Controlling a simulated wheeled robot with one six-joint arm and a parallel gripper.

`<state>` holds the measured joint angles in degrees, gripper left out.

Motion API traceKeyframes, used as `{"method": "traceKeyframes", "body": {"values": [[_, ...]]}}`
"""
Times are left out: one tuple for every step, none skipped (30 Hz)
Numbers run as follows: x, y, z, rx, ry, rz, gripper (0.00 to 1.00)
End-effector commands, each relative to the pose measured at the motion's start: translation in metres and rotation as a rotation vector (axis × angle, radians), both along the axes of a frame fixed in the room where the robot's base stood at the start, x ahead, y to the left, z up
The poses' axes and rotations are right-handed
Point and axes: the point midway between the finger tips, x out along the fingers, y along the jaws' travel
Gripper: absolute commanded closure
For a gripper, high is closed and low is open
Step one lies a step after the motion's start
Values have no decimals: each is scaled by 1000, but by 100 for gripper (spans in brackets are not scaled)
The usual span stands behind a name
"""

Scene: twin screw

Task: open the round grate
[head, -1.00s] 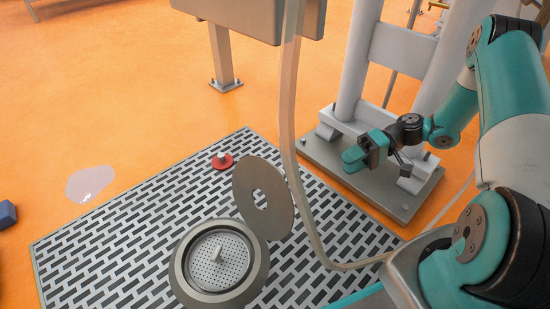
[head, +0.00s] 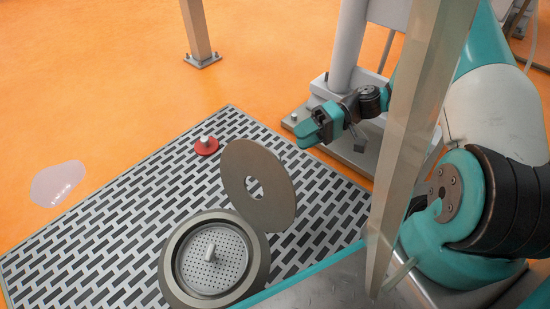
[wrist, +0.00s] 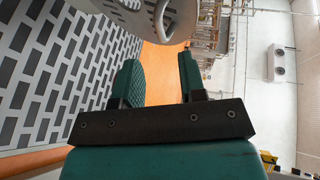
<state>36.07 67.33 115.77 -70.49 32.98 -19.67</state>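A round drain with a wide metal ring (head: 177,258) is set in the slatted floor. Inside it is a round perforated grate (head: 226,272) with a short upright handle (head: 210,255). A flat grey disc (head: 236,182) with a central hole stands tilted at the ring's far right edge. My gripper (head: 310,130) is in the air, beyond and to the right of the disc, touching nothing visible. In the wrist view its two fingers (wrist: 160,78) are apart with nothing between them. A grey round part (wrist: 125,12) fills the top of that view; I cannot tell which piece it is.
A red disc with a white knob (head: 206,145) sits on the slatted floor (head: 100,240). A pale puddle (head: 58,184) lies on the orange floor at left. A metal post (head: 418,130) stands close in front of my arm. A grey frame (head: 350,45) stands behind the gripper.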

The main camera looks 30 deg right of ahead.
Motion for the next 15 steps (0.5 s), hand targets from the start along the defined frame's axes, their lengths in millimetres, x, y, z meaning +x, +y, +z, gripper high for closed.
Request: {"method": "traceKeyframes", "body": {"values": [[0, 13, -10, 0, 0, 6, 62], [0, 19, -11, 0, 0, 6, 62], [0, 27, -13, 0, 0, 6, 62], [0, 33, -15, -1, -1, 7, 62], [0, 39, -16, -1, -1, 7, 62], [0, 46, -18, -1, -1, 5, 62], [0, 51, -18, -1, -1, 5, 62], [0, 55, -19, -1, -1, 5, 62], [1, 60, -20, -1, -1, 4, 62], [1, 64, -20, -1, -1, 4, 62], [1, 67, -21, -1, -1, 3, 62], [1, 70, -21, -1, -1, 3, 62], [1, 72, -21, 0, 0, 3, 62], [1, 74, -21, 0, 0, 3, 62], [1, 75, -21, 0, 0, 2, 62]]}}
